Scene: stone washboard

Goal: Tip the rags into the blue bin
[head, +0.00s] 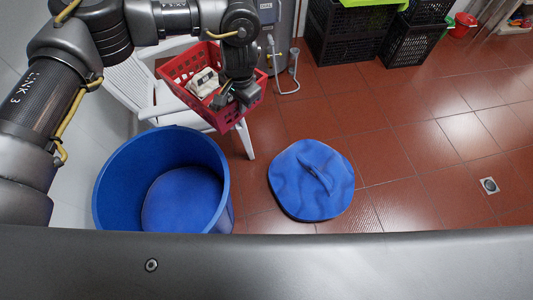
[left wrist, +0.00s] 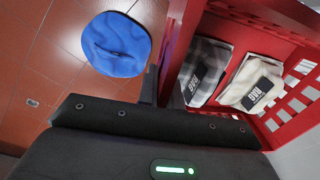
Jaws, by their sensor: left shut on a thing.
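The blue bin (head: 220,168) stands open at the lower left in the head view, and its visible inside is empty. A red plastic basket (head: 177,70) is behind and right of it, tilted in the picture. The basket also fills the upper right of the left wrist view (left wrist: 272,22). It holds a grey plaid rag (left wrist: 203,68) and a cream rag (left wrist: 248,82), both with dark labels. My left gripper (head: 236,96) is shut on the basket's near right side; its fingertips are partly hidden. My right gripper is not in view.
A white chair (head: 118,72) stands behind the bin, partly under the basket; whether they touch is unclear. Black crates (head: 345,45) stand at the back.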

